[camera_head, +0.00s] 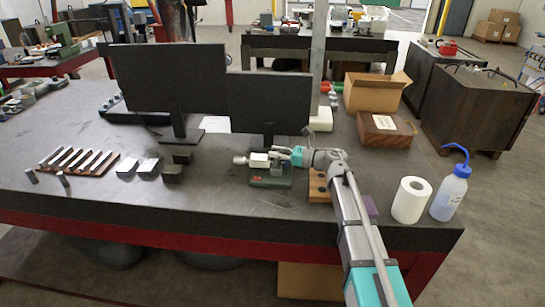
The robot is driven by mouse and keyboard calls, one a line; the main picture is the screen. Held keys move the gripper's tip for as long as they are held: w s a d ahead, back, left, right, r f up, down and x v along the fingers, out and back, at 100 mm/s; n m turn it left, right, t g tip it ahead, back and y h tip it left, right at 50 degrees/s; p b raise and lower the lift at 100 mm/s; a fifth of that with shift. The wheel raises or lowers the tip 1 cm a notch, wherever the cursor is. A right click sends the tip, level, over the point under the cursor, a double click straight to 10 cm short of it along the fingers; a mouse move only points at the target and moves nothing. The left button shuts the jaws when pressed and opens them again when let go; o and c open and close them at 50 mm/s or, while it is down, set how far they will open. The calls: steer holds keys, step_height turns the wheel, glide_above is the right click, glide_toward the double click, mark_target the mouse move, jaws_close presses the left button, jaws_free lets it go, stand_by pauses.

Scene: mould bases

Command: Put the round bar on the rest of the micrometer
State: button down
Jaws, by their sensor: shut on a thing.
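The micrometer (271,180) stands on the worktable, with a green base and a pale frame, its silver drum pointing left. My gripper (279,154) reaches in from the right and is at the right part of the micrometer, just above its green base. It is shut on the round bar, which is too small and too covered by the fingers to make out. I cannot tell whether the bar touches the rest of the micrometer.
A wooden block (319,186) lies right of the micrometer, partly behind my arm. Dark metal blocks (172,173) and a row of bars (80,161) lie to the left. Two monitors (268,103) stand behind. A paper roll (411,200) and a wash bottle (450,194) stand at right.

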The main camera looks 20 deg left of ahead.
steer(key=shift+f, duration=0.25)
steer(key=c, duration=0.5)
jaws_free()
steer(key=shift+r, duration=0.15)
steer(key=shift+r, duration=0.1)
steer(key=d, duration=1.2)
steer(key=shift+w, duration=0.2)
